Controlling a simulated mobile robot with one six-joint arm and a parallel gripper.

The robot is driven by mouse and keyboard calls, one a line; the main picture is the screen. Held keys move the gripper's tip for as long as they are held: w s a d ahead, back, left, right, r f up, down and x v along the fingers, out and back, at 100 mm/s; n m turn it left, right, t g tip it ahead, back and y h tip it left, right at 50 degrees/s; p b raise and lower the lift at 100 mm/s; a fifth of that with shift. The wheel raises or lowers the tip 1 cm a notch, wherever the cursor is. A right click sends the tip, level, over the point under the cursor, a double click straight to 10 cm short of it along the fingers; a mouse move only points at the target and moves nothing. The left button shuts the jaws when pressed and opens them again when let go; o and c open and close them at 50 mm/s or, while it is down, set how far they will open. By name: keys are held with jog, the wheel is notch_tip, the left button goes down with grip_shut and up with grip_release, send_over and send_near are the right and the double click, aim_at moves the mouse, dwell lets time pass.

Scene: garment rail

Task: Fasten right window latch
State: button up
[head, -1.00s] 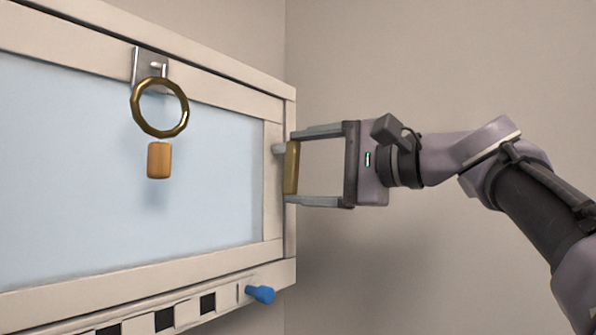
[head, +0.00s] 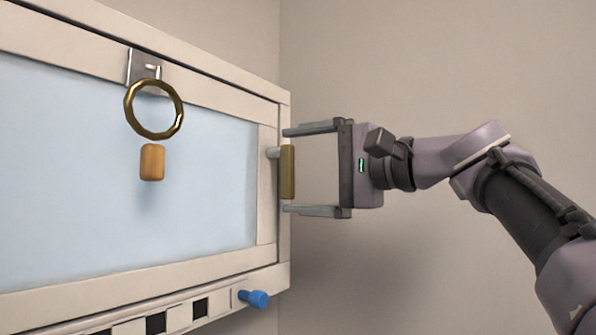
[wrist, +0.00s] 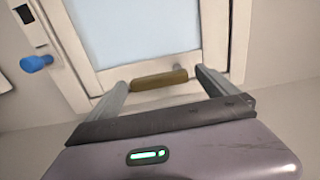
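The right window latch is a brass-coloured bar handle (head: 287,172) on a pale peg at the right edge of the white window frame (head: 269,195). In the head view the bar stands upright. My gripper (head: 284,171) is open, with one finger above the bar and one below it. Both fingers look apart from the bar, with their tips about level with it. In the wrist view the bar (wrist: 159,79) lies across the gap between the fingertips (wrist: 160,82), slightly tilted.
A brass ring (head: 154,109) hangs from a metal hook plate on the top rail, with an orange-brown cylinder (head: 152,162) below it. A blue knob (head: 254,299) sticks out from the sill strip with dark squares. The wall right of the window is bare.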

jog(key=shift+w+f, duration=0.1)
jog(key=shift+w, duration=0.05)
jog(key=b+v, duration=0.2)
jog(key=v, duration=1.5)
jog(key=shift+f, duration=0.1)
